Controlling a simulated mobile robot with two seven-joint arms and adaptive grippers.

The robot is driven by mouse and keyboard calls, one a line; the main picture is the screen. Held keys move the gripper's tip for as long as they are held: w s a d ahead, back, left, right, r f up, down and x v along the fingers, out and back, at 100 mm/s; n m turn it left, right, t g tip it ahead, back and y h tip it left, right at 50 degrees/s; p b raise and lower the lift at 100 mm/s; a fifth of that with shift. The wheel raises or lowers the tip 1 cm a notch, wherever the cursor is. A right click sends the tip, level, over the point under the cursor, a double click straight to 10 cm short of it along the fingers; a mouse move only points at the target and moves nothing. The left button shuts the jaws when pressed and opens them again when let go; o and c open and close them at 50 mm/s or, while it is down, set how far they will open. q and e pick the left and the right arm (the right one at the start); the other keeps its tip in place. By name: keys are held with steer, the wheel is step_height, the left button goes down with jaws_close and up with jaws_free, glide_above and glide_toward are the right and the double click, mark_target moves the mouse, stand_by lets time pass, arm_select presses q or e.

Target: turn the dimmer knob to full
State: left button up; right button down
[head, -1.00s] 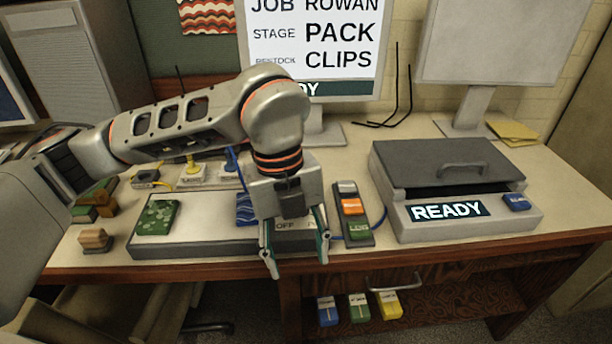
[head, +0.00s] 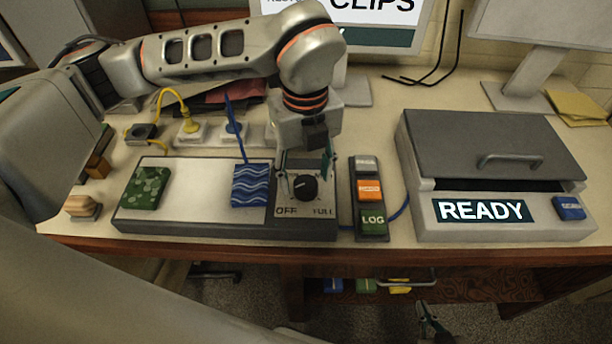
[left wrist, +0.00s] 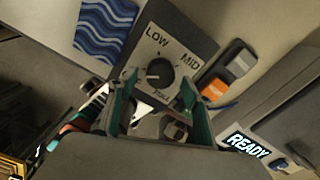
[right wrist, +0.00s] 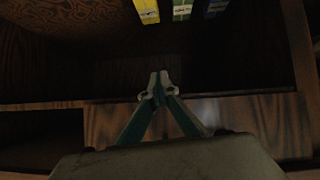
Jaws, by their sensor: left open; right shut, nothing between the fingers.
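The black dimmer knob (head: 305,187) sits on a dial plate at the right end of the tray unit; OFF and FULL are readable below it. In the left wrist view the knob (left wrist: 160,72) shows with LOW and MID beyond it, its pale pointer mark facing left, away from MID. My left gripper (head: 306,180) is open, pointing down, with one finger on each side of the knob in the picture. I cannot tell whether either finger touches it. My right gripper (head: 428,320) is shut and empty, low in front of the desk; it also shows in the right wrist view (right wrist: 158,85).
A switch block (head: 369,215) with an orange key and a LOG key stands just right of the dial. Further right is a grey lidded box (head: 480,232) reading READY. A blue wave-patterned tile (head: 250,198) lies left of the dial. Below is an open shelf with coloured packs.

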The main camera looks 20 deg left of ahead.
arm_select(q)
steer(key=shift+f, duration=1.05)
arm_select(e)
steer(key=shift+w+r, duration=0.45)
steer(key=shift+r, duration=0.15)
arm_select(q)
steer(key=c, duration=1.1)
arm_select(e)
steer(key=shift+s+f, duration=0.1)
steer(key=shift+f, duration=0.1)
steer(key=shift+f, duration=0.1)
